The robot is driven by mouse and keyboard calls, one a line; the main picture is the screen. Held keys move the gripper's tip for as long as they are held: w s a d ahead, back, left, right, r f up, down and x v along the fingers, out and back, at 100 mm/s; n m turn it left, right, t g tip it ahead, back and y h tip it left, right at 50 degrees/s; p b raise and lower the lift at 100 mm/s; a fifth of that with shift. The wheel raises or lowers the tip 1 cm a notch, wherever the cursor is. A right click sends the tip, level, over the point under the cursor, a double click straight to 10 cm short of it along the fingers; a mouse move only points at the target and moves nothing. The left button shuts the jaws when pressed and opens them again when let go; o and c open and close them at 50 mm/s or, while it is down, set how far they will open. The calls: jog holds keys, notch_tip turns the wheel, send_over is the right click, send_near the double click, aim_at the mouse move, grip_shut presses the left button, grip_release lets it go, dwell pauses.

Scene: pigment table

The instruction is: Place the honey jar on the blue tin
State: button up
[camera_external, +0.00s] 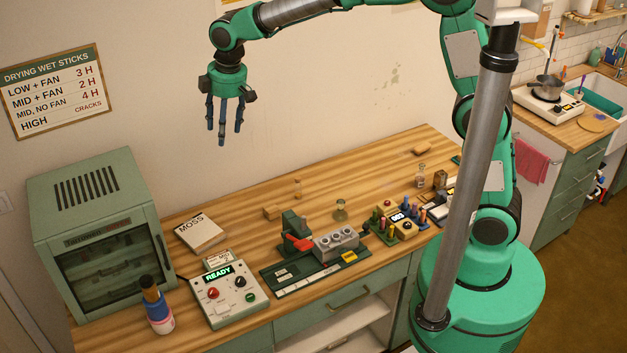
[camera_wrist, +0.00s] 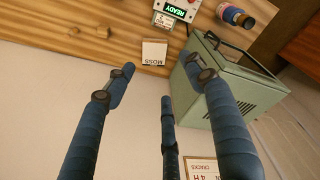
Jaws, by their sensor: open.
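At the front left of the table, a narrow stack stands upright beside the oven. Its top is a brown, dark-lidded piece that looks like the honey jar (camera_external: 150,291). It rests on a blue piece that looks like the blue tin (camera_external: 155,309), above a pink and white base (camera_external: 161,325). The parts are small, so where one ends is hard to tell. The stack also shows at the top of the wrist view, where the blue tin (camera_wrist: 236,16) is partly visible. My gripper (camera_external: 222,128) is open and empty, high above the table and well away from the stack.
The green oven (camera_external: 90,220) stands left of the stack. A control box reading READY (camera_external: 225,290) is to its right. A MOSS box (camera_external: 200,232), a grey block (camera_external: 337,245) and several small items stand farther right. The table's back strip is partly clear.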

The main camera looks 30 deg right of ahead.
jog(key=s+d+r+m+t, duration=0.1)
jog(key=s+d+r+m, duration=0.15)
jog(key=d, duration=0.55)
jog(key=s+d+r+m, duration=0.1)
jog(key=s+d+r, duration=0.25)
jog(key=d, duration=0.55)
jog(key=s+d+r+m+t, duration=0.1)
jog(key=s+d+r+m, duration=0.2)
jog(key=d, duration=0.5)
jog(key=s+d+f+m+t+h, duration=0.1)
jog(key=s+d+m, duration=0.5)
jog(key=s+d, duration=1.2)
jog(key=shift+s+d+f+t, duration=0.2)
jog(key=shift+s+f+t, duration=0.2)
jog(key=shift+f, duration=0.1)
jog(key=shift+f, duration=0.1)
notch_tip(320, 180, down, 18)
jog(key=b, duration=1.8)
